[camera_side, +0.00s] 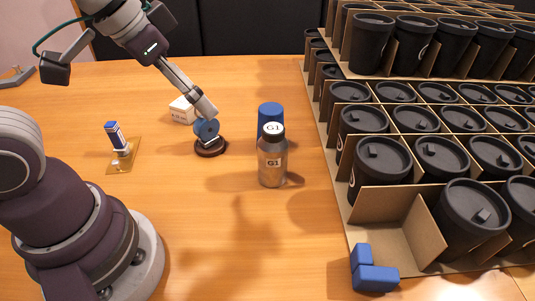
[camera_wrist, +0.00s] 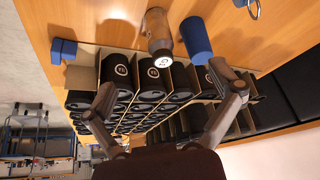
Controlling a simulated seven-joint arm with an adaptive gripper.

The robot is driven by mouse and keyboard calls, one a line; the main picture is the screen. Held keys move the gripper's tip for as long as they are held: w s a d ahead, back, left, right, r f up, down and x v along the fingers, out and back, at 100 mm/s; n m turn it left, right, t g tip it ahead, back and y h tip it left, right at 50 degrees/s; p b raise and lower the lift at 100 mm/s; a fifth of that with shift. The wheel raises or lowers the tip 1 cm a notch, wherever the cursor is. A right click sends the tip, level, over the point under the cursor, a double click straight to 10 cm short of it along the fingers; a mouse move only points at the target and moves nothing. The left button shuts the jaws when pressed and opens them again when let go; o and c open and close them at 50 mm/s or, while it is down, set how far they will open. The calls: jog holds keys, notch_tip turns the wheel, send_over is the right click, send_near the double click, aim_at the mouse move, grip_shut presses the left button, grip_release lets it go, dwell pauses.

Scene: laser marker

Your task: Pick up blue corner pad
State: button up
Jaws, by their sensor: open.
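The blue corner pad (camera_side: 375,277) is an L-shaped pair of blue blocks at the near left corner of the cardboard crate, beside the crate's empty front cell. In the wrist view the pad (camera_wrist: 62,51) is at the upper left, apart from the fingers. My gripper (camera_side: 132,88) is high over the table at the upper left of the side view, far from the pad. Its fingers are spread wide with nothing between them; they also show in the wrist view (camera_wrist: 162,77). Nothing hides the pad.
A steel bottle marked G1 (camera_side: 272,165) and a blue cylinder (camera_side: 270,112) stand mid-table. A dark round stand (camera_side: 209,147), white box (camera_side: 182,110) and gold stand (camera_side: 122,160) are left. The cardboard crate (camera_side: 405,230) holds several black-lidded cups. Front middle table is clear.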

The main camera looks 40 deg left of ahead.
jog(key=w+d+f+m+g+h, duration=0.15)
jog(key=w+d+m, duration=0.3)
jog(key=d, duration=0.45)
jog(key=m+g+h, duration=0.1)
jog(key=m, duration=0.4)
send_near(360, 260)
jog(key=w+f, duration=0.1)
jog(key=shift+n+h, duration=0.25)
jog(key=x, duration=0.9)
jog(key=shift+s+d+f, duration=0.1)
jog(key=shift+s+f, duration=0.1)
jog(key=shift+f, duration=0.15)
jog(key=shift+c, duration=0.2)
jog(key=c, duration=0.8)
